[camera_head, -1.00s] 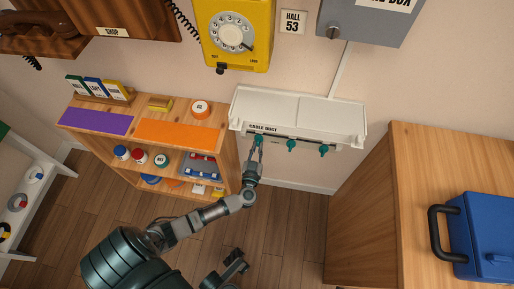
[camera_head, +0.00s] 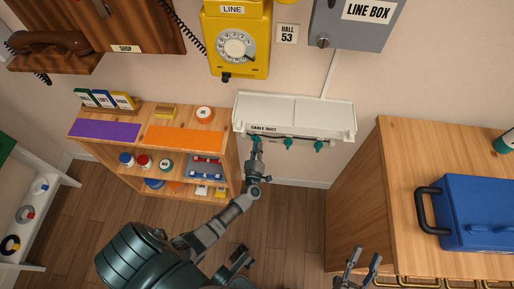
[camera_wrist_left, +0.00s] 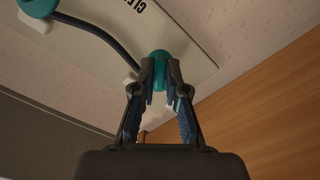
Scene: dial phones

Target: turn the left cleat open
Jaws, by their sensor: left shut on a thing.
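The left cleat (camera_head: 256,138) is a teal knob at the left end of the row under the white cable duct (camera_head: 300,112). In the left wrist view the teal cleat (camera_wrist_left: 160,64) sits between my fingertips. My left gripper (camera_head: 256,146) reaches up from below and is shut on it; the fingers (camera_wrist_left: 161,80) partly cover the cleat. The middle cleat (camera_head: 289,143) and right cleat (camera_head: 318,146) are to the right, untouched. My right gripper (camera_head: 363,262) is at the lower right, its two fingers apart and empty.
A wooden shelf (camera_head: 216,143) with jars stands close left of my left gripper. A wooden cabinet (camera_head: 365,190) with a blue toolbox (camera_head: 480,215) is at the right. A dark cable (camera_wrist_left: 100,38) runs toward the cleat from another teal knob (camera_wrist_left: 38,6).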

